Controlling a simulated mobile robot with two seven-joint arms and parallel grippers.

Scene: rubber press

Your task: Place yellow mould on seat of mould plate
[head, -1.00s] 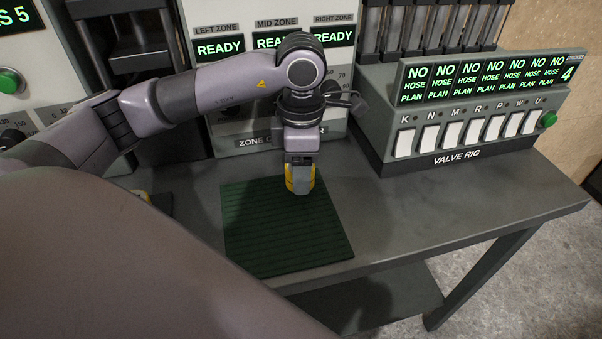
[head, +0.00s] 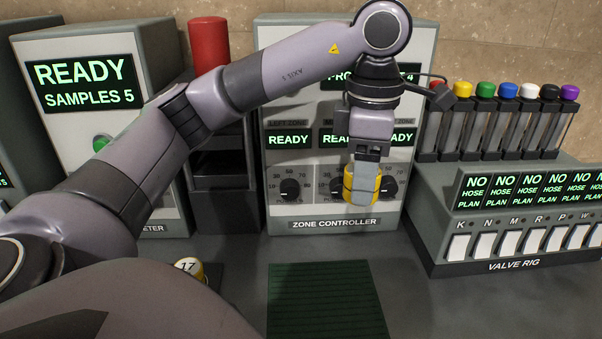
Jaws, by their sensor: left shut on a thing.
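The yellow mould (head: 350,183) is a small rounded yellow piece in the head view. My left gripper (head: 361,190) is shut on it, with a grey finger across its front. It is held up in front of the zone controller's dials, above the back of the green mat. A second yellow piece with a pale top marked 17 (head: 189,266) stands on a dark surface at lower left, partly hidden by my own body. I cannot make out the mould plate or its seat for sure. My right gripper is not in view.
A ribbed green mat (head: 325,305) lies bare on the grey bench. The zone controller (head: 335,226) stands behind it. The valve rig (head: 515,265) with capped cylinders is at right. A dark press-like frame (head: 226,205) with a red cylinder (head: 209,45) stands at left.

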